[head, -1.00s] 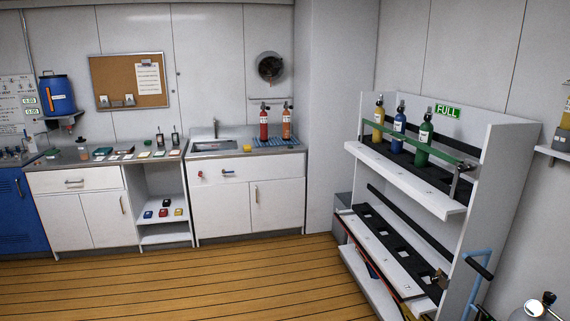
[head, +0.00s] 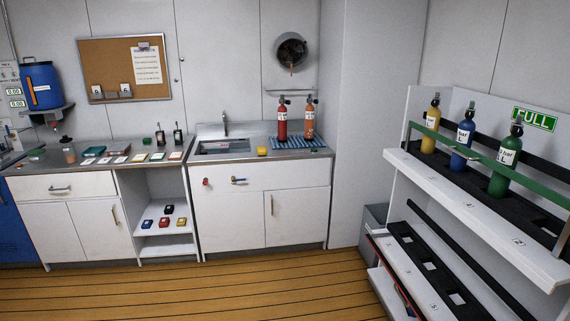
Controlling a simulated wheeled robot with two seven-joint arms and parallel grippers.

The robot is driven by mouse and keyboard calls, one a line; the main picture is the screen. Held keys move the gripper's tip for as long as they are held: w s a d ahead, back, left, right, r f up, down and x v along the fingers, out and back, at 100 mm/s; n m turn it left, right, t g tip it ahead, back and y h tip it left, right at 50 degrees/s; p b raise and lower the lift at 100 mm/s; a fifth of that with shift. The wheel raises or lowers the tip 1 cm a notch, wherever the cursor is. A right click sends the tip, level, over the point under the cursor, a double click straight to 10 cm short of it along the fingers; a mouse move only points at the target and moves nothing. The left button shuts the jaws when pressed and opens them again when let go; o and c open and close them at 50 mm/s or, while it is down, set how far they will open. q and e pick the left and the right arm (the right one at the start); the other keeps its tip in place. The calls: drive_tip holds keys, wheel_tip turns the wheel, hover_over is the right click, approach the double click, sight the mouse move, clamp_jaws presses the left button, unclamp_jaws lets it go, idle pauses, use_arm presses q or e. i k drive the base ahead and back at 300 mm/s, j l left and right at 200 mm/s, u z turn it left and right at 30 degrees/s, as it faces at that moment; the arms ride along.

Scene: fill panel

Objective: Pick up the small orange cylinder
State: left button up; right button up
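The small orange cylinder (head: 309,121) stands upright on a blue ribbed mat (head: 287,143) at the right end of the counter. It has a dark valve on top and a pale label. A red cylinder (head: 282,121) of similar size stands just to its left on the same mat. Neither of my grippers shows in the head view, and the cylinder is some distance away across the floor.
A sink (head: 222,147) and a yellow sponge-like block (head: 262,151) lie left of the cylinders. A white rack (head: 470,201) with yellow, blue and green cylinders stands at right. A wall juts out right of the counter. The wooden floor (head: 220,290) before the counter is clear.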

sight(309, 114)
drive_tip(key=i, duration=1.65)
drive_tip(key=i+z, duration=0.1)
drive_tip(key=i, duration=0.45)
drive_tip(key=i+j+z, duration=0.15)
drive_tip(key=i, duration=0.4)
drive_tip(key=i+j+z, duration=0.1)
drive_tip(key=i, duration=0.45)
